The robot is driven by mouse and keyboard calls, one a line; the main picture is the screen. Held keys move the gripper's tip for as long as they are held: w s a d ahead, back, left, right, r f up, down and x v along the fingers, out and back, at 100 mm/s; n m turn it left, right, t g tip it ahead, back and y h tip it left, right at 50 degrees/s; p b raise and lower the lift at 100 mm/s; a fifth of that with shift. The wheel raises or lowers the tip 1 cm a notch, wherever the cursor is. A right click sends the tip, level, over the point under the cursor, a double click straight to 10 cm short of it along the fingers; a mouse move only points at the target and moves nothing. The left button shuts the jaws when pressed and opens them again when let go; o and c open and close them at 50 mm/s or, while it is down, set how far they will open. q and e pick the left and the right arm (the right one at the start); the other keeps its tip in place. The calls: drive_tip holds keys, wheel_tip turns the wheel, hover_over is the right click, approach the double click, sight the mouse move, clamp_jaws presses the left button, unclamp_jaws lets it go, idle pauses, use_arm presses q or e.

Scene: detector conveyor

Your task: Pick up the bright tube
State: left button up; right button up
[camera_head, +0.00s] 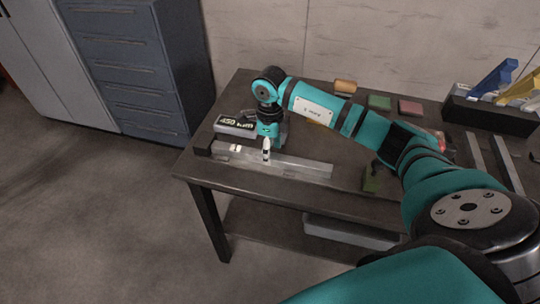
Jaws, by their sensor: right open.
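My right arm reaches in from the right, and my right gripper (266,154) points down over the pale strip (300,168) near the front left of the dark table. It is open, seen nearly edge-on, so the gap between its fingers is hard to see. Small white pieces (235,148) lie on the strip just left of the gripper. I cannot tell whether one of them is the bright tube, or whether the gripper touches anything. My left gripper is not in view.
The table (215,178) has an orange cylinder (345,86), a green block (379,103) and a red block (410,107) at the back. A dark bin (490,118) with blue and yellow parts stands at the right. A grey tray (350,233) sits on the lower shelf.

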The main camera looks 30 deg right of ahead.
drive_tip(key=shift+f, duration=1.15)
clamp_jaws()
drive_tip(key=shift+r, duration=0.1)
